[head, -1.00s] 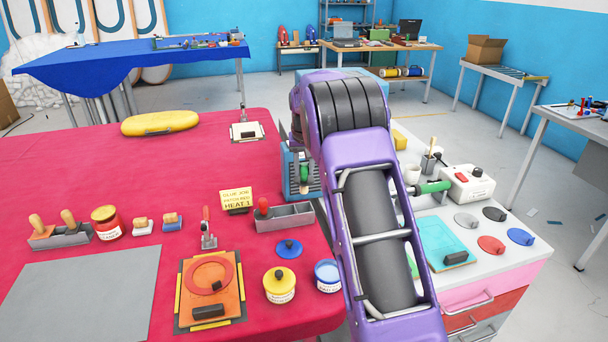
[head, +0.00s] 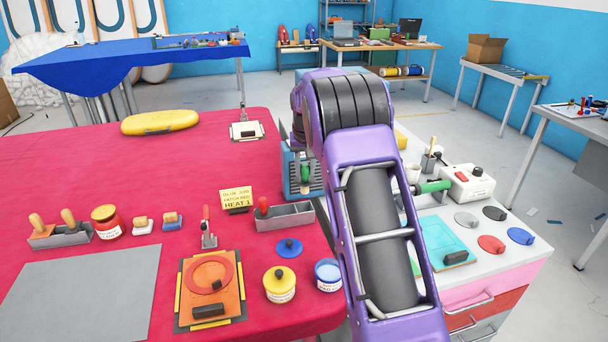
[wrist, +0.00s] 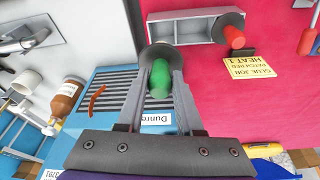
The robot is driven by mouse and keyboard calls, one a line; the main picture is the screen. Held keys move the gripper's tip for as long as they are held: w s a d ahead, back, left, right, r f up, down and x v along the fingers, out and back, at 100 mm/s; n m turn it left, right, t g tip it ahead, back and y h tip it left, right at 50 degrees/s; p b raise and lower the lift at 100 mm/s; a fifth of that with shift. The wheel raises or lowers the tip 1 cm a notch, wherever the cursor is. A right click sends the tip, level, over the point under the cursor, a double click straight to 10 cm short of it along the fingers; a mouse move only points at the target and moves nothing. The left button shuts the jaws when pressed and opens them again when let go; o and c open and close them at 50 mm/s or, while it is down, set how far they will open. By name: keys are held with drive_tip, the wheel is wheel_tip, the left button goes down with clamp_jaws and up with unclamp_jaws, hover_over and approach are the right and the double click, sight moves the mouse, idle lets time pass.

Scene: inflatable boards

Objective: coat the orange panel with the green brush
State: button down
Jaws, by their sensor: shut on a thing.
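In the head view, the orange panel (head: 228,304) lies on a dark board with yellow edge strips on the red table. A red ring and a dark block lie on it. My gripper (wrist: 160,80) is shut on the green brush (wrist: 160,76), seen by its green handle in the wrist view, with a dark round disc beyond it. In the head view the green handle (head: 305,184) hangs below my wrist, in front of the blue ribbed box, behind and right of the panel. The brush's bristles are hidden.
A grey tray (head: 294,217) with a red-handled tool (head: 263,205) and a yellow sign (head: 237,197) stand behind the panel. A yellow pot (head: 280,286), blue-white pot (head: 328,276) and blue lid (head: 289,248) are to its right. The blue ribbed box (head: 293,168) is near my gripper.

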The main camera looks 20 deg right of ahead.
drive_tip(key=s, duration=2.4)
drive_tip(key=shift+s+a+f+b, duration=0.15)
drive_tip(key=shift+f+b, duration=0.45)
drive_tip(key=shift+f, duration=0.95)
drive_tip(key=shift+s+f+b, duration=0.15)
drive_tip(key=shift+f+b, duration=0.4)
drive_tip(key=shift+f, duration=0.95)
drive_tip(key=shift+f+b, duration=0.5)
drive_tip(key=shift+f, duration=0.05)
wheel_tip(320, 180, up, 7)
drive_tip(key=p, duration=0.3)
drive_tip(key=shift+p, duration=0.3)
